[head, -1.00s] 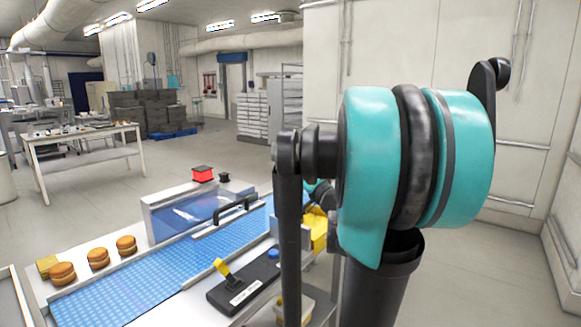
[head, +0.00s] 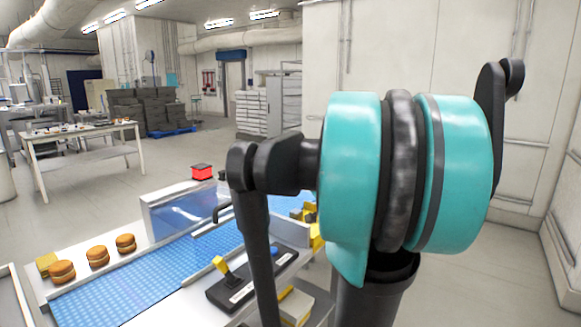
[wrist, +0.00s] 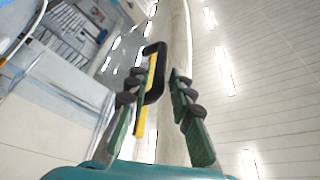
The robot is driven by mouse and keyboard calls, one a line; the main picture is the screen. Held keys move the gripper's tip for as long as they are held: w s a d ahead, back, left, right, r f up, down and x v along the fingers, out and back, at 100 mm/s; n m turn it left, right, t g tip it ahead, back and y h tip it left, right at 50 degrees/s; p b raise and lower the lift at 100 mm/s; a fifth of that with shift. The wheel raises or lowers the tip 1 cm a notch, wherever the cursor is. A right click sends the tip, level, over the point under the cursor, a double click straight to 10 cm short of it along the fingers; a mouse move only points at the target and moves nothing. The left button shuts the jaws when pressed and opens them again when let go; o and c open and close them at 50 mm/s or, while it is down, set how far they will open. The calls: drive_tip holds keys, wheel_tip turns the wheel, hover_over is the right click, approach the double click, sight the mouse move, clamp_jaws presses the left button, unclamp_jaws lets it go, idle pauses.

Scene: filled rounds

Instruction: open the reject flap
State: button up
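In the head view a pale flap or guard bar (head: 210,229) with a black handle (head: 220,211) lies across the blue conveyor belt; my arm hides its right part. In the wrist view a black U-shaped handle (wrist: 157,72) with a narrow yellow strip (wrist: 147,95) stands between the fingers of my gripper (wrist: 160,85). The fingers are apart, with a gap on the right side of the handle. I cannot tell whether the left finger touches the strip. My gripper is hidden behind my arm in the head view.
The blue belt (head: 125,285) runs from front left towards my arm, beside a clear blue panel (head: 185,212). Filled rounds (head: 97,256) stand along its left side. A black control box (head: 240,285) with a yellow lever is at right. Yellow pieces (head: 309,212) lie behind my arm.

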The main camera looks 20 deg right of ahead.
drive_tip(key=v, duration=0.7)
drive_tip(key=shift+s, duration=0.1)
idle(0.4)
